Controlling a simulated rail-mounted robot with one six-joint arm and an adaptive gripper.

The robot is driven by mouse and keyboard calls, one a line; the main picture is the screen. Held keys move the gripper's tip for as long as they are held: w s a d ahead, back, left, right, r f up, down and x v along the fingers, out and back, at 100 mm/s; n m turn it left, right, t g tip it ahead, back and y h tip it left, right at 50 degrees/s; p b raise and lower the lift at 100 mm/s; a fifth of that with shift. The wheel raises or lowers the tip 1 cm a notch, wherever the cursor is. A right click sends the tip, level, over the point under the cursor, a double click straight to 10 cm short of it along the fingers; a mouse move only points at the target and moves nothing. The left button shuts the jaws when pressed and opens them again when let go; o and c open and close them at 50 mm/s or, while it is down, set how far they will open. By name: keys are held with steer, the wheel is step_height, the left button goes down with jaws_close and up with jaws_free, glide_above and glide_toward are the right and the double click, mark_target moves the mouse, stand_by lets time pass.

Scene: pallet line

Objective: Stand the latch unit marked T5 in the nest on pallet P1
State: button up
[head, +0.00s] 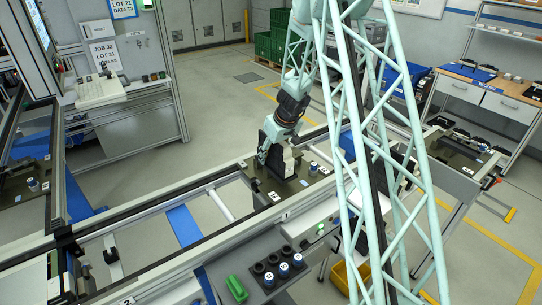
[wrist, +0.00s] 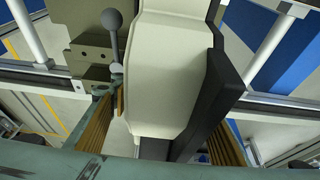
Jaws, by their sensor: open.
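My gripper (head: 266,156) points down over the dark pallet (head: 262,187) on the middle rail section, beside a pale unit with black parts (head: 287,163). In the wrist view my gripper (wrist: 162,138) is open, with its tan-padded fingers apart on either side of a large cream body (wrist: 177,65) with a black strip along its right. I cannot tell whether the pads touch it. No T5 mark is readable, so I cannot tell whether this is the latch unit. The nest cannot be made out.
A lever with a ball knob (wrist: 112,22) stands close beside the cream body. A blue-topped part (head: 313,168) sits on the same pallet. A lattice column crosses the head view.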

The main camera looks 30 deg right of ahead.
mark_target(276, 152)
steer(key=shift+v, duration=6.05)
steer(key=shift+r, duration=0.1)
